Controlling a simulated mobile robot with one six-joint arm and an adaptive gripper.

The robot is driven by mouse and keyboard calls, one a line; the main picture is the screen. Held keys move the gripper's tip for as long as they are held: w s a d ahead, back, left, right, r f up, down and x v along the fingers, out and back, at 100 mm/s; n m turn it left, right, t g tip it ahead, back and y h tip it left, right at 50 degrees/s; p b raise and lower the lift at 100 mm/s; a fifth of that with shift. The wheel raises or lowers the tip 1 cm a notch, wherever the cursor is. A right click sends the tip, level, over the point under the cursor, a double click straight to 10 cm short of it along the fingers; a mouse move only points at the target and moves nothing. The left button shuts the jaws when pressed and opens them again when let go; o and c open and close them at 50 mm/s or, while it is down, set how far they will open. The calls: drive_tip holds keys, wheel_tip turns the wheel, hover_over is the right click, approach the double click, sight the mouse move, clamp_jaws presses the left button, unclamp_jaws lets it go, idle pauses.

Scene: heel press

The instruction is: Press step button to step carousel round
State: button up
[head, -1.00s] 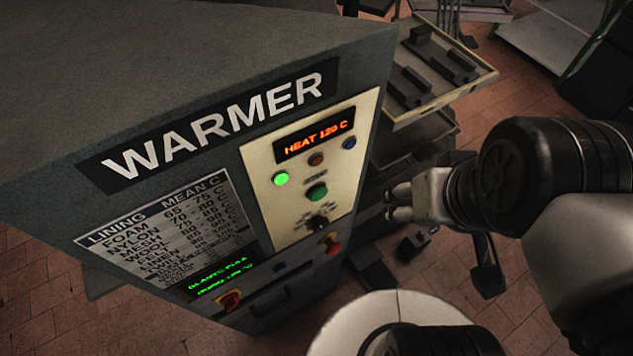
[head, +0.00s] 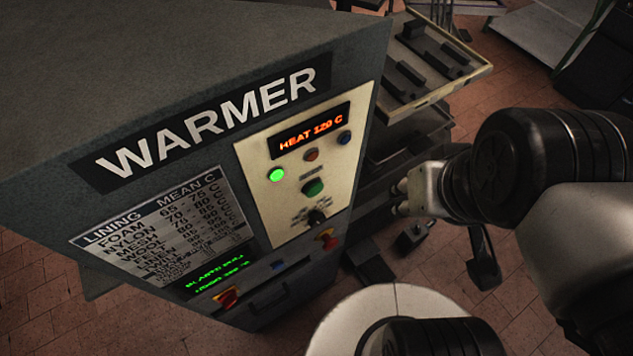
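Another small blue button (head: 277,265) is on the dark strip below. I cannot read which one is the step button. No carousel can be made out. My gripper (head: 402,198) is right of the panel, pointing left, apart from every button. Its light finger parts show, but the tips blend into the dark background.
A red-and-yellow switch (head: 327,238) is at the panel's lower right, another (head: 227,297) at lower left. The orange display (head: 308,130) reads HEAT 120 C. A tray rack (head: 440,65) stands behind my arm. A round pale top (head: 400,298) is at the bottom.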

clamp_jaws()
idle(1.4)
